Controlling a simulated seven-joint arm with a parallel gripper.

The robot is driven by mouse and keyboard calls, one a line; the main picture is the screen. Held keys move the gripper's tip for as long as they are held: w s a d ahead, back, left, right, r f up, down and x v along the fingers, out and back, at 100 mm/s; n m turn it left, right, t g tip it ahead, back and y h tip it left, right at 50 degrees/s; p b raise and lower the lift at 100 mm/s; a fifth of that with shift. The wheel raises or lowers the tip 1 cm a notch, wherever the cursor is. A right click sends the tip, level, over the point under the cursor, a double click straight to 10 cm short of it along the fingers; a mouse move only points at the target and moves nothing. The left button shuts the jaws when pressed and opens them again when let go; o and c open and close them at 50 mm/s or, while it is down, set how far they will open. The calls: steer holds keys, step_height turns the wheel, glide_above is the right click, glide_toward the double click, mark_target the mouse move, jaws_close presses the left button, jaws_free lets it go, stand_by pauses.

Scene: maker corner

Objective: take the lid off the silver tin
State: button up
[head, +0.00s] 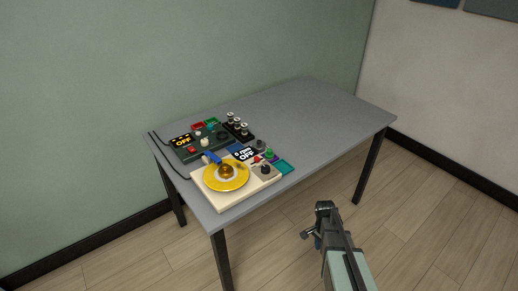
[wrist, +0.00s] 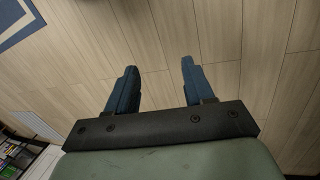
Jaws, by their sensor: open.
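I cannot make out a silver tin or its lid in either view. Several small silver-topped items stand in a black holder (head: 238,126) on the table, too small to identify. My gripper (head: 324,208) is in front of the table's near edge, over the floor and apart from everything on the table. In the wrist view my gripper (wrist: 158,66) has its two blue fingers apart with only floor between them. It is open and empty.
The grey table (head: 310,115) is clear on its right half. On its left stand a cream device (head: 217,202) with a yellow disc (head: 229,183) and a dark control box (head: 187,154) reading OFF. A teal tray (head: 285,167) lies near the front edge. Walls stand behind.

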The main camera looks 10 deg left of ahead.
steer(key=w+a+r+m+t, duration=0.3)
steer(key=w+r+m, duration=0.6)
steer(key=w+r, duration=1.45)
step_height(320, 180, up, 18)
steer(key=n+y, duration=0.1)
glide_above(259, 141)
steer(key=shift+g, duration=0.3)
steer(key=f, duration=0.8)
steer(key=shift+s+d+f, duration=0.1)
steer(key=shift+s+d, duration=0.05)
steer(key=shift+d, duration=0.1)
steer(key=shift+a+f, duration=0.15)
steer(key=shift+f, duration=1.35)
steer(key=shift+a+f, duration=0.1)
steer(key=shift+f, duration=1.35)
steer(key=shift+c, duration=0.3)
jaws_close()
